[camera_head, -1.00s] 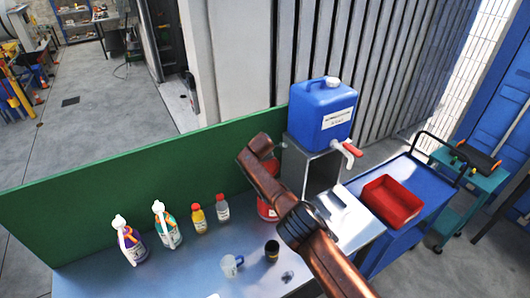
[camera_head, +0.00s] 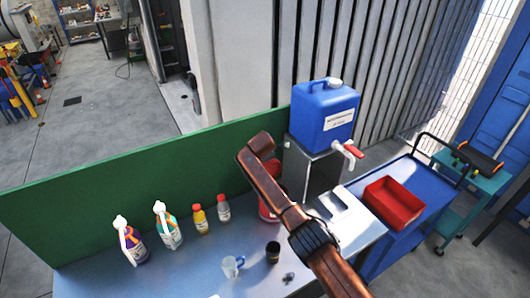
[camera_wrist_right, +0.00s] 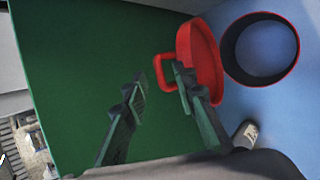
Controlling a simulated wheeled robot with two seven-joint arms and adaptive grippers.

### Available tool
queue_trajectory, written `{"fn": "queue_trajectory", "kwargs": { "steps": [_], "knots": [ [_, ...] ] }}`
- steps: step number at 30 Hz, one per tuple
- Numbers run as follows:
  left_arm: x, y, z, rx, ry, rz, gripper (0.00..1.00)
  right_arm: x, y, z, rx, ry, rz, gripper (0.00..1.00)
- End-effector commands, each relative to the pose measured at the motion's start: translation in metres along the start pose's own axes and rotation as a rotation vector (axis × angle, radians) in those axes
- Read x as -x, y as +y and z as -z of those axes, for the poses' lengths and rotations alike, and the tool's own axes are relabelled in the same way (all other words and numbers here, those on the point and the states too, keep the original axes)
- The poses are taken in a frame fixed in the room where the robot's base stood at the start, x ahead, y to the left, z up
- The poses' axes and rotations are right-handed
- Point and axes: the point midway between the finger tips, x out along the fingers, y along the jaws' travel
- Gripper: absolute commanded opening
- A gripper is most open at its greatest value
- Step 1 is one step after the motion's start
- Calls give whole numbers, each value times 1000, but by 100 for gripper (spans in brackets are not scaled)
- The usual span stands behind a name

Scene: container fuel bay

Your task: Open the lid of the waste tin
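The red waste tin (camera_head: 265,212) stands on the bench, mostly hidden behind my right arm in the head view. In the right wrist view the tin (camera_wrist_right: 291,48) shows as a round red and dark rim with an open mouth. Its red lid (camera_wrist_right: 207,58) stands swung up beside the mouth, with a loop handle (camera_wrist_right: 160,70) towards my gripper. My right gripper (camera_wrist_right: 161,85) is open, its fingers apart. Its right finger overlaps the handle; I cannot tell whether they touch. My left gripper is not in view.
A green panel (camera_head: 130,195) stands along the bench's back. Several bottles, including a purple one (camera_head: 132,243), a clear mug (camera_head: 231,266) and a black cup (camera_head: 272,252) stand on the bench. A blue canister (camera_head: 325,115) and red tray (camera_head: 393,203) are to the right.

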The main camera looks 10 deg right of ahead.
Motion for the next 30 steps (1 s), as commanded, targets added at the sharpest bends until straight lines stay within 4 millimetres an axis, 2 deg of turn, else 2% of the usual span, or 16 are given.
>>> {"fn": "queue_trajectory", "kwargs": {
  "steps": [9,15,30],
  "knots": [
    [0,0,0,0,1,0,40,48,-2,1,-3,2,-1,26],
    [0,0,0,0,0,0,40,70,-1,2,-2,3,1,26],
    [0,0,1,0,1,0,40,76,-2,2,-1,3,3,26]
  ]
}}
